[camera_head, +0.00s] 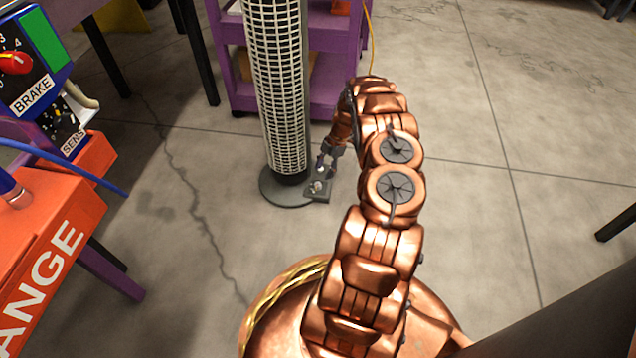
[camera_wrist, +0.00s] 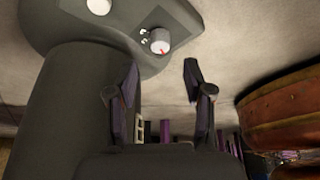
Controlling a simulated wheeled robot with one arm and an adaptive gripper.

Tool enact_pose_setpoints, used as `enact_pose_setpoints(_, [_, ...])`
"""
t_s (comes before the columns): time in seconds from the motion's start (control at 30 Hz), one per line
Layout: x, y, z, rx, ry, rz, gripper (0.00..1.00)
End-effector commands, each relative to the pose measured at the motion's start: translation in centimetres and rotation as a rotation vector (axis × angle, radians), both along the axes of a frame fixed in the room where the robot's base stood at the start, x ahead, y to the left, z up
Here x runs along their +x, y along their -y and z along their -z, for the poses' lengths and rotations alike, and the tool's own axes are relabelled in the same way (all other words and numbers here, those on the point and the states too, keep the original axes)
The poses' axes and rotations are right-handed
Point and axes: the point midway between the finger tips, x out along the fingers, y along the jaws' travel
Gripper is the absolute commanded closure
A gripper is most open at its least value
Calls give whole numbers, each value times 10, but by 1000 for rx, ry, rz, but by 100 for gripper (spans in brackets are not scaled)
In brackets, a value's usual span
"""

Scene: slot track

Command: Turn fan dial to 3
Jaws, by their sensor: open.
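The tower fan (camera_head: 280,85) stands upright on the floor, with a pale lattice grille and a dark grey round base (camera_head: 278,193). A small grey control box (camera_head: 321,195) juts from the base and carries the pale dial (camera_head: 317,187). In the wrist view the white dial (camera_wrist: 160,40) has a red pointer mark and small printing beside it, too small to read. A second white knob (camera_wrist: 99,6) is cut off by the top edge. My gripper (camera_head: 326,163) is just above the control box. In the wrist view my gripper (camera_wrist: 160,88) is open, its fingers apart and empty, below the dial in the picture.
A purple shelf cart (camera_head: 335,90) stands right behind the fan. Orange and blue control consoles (camera_head: 62,235) with a red BRAKE knob (camera_head: 14,63) stand at the left, with a blue cable (camera_head: 60,163) hanging across.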

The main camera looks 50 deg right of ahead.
Motion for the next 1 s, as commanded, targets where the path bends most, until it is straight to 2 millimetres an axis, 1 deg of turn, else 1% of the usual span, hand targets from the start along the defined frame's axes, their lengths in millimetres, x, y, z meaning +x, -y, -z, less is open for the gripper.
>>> enact_pose_setpoints(0.03, [0, -3, 9, 2, -1, -1, 49])
enact_pose_setpoints(0.33, [4, -20, 50, 1, -1, -2, 49])
enact_pose_setpoints(0.47, [6, -24, 57, 0, 0, -3, 49])
enact_pose_setpoints(0.73, [6, -26, 57, 0, -1, -4, 49])
enact_pose_setpoints(1.0, [6, -25, 57, 0, -1, -4, 77])
